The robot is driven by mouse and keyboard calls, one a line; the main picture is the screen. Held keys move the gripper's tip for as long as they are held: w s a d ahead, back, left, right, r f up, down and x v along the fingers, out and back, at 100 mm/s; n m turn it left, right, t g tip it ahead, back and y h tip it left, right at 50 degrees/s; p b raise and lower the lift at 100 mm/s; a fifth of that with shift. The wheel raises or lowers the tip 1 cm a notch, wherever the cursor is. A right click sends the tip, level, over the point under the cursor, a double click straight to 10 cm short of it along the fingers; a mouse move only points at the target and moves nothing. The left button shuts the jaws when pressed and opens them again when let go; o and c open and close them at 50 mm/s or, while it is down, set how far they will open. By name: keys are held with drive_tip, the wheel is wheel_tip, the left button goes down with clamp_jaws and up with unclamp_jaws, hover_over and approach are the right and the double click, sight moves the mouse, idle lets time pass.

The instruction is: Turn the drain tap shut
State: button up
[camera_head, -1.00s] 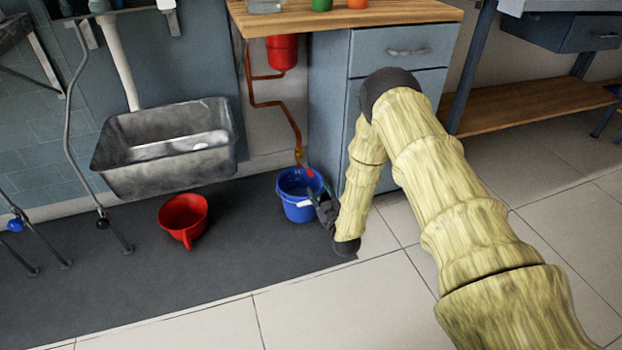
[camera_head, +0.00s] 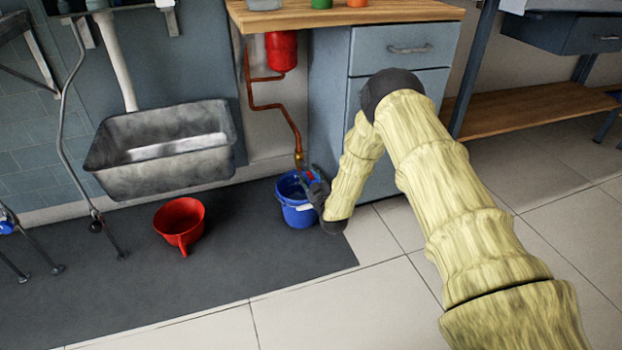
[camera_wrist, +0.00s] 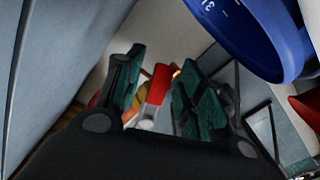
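The drain tap (camera_head: 300,157) is a brass fitting at the low end of a copper pipe, just above a blue bucket (camera_head: 299,215). Its red lever handle (camera_wrist: 158,84) shows in the wrist view between the two green-padded fingers of my gripper (camera_wrist: 161,75). The fingers stand apart on either side of the handle, with a gap on the left; the right finger is close to it, and I cannot tell if it touches. In the head view my gripper (camera_head: 308,186) is at the bucket's rim, below the tap, and the handle is not clearly visible.
The bucket's blue wall (camera_wrist: 245,35) fills the upper right of the wrist view. A grey cabinet (camera_head: 395,95) stands right of the tap. A red funnel-like pail (camera_head: 180,222) sits on the dark mat (camera_head: 240,265), under a metal sink (camera_head: 165,165).

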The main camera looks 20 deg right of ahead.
clamp_jaws()
